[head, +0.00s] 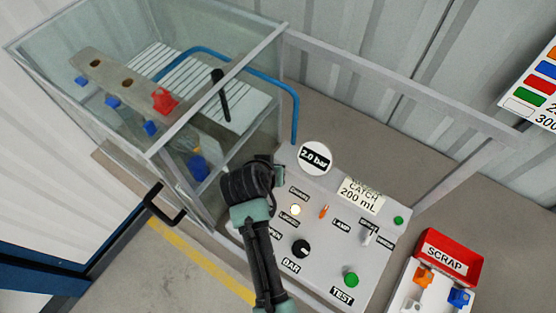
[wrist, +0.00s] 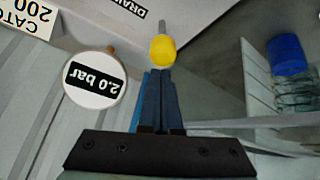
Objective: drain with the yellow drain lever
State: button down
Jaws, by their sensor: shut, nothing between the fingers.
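The yellow drain lever shows in the wrist view as a round yellow knob (wrist: 163,49) on a thin grey rod, beside a partly cut-off label. My gripper (wrist: 158,74) is shut and empty, with its fingertips just below the knob in that picture. I cannot tell whether they touch it. In the head view my gripper (head: 262,172) is over the back left of the grey control panel (head: 375,275), and the lever is hidden behind it.
A round 2.0 bar gauge (head: 315,157) and a catch 200 ml sign (head: 361,193) stand close by. The glass-walled tank (head: 215,135) is to the left. A black knob (head: 301,249), a green test button (head: 351,279) and a red scrap bin (head: 448,255) lie nearer.

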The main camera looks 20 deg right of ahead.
jog(key=shift+s+a+f, duration=0.1)
jog(key=shift+s+a, duration=0.1)
jog(key=shift+a, duration=0.1)
dwell(0.5)
